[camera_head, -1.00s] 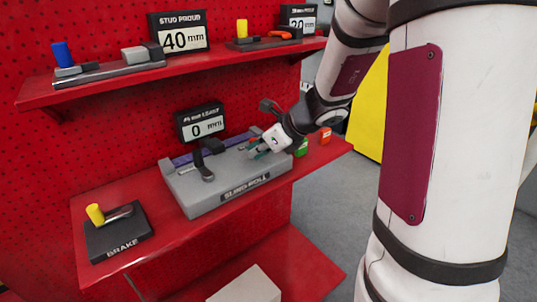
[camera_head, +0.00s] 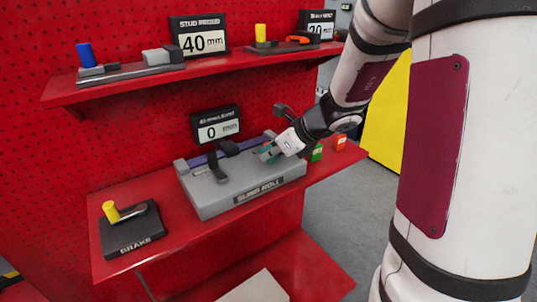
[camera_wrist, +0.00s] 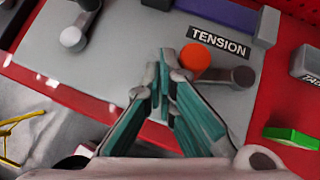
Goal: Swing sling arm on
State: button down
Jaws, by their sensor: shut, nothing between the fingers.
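The grey sling roll block (camera_head: 205,205) lies on the red shelf, with a purple strap (camera_head: 200,160) along its back. A dark lever with a grey knob (camera_head: 219,175) stands on its left part; it also shows at the upper left of the wrist view (camera_wrist: 72,37). My gripper (camera_head: 267,152) is over the right part of the block. In the wrist view, my green-padded fingers (camera_wrist: 165,62) are shut and empty, just left of an orange knob (camera_wrist: 196,57) on a dark lever by the TENSION label (camera_wrist: 219,42). I cannot tell whether they touch it.
A display reading 0 mm (camera_head: 218,130) stands behind the block. A brake unit with a yellow knob (camera_head: 110,211) is at the shelf's left. Green (camera_head: 317,153) and orange (camera_head: 340,142) blocks sit right of my gripper. An upper shelf (camera_head: 130,88) carries gauges.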

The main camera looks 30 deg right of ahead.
dwell(0.6)
jog(key=v, duration=1.2)
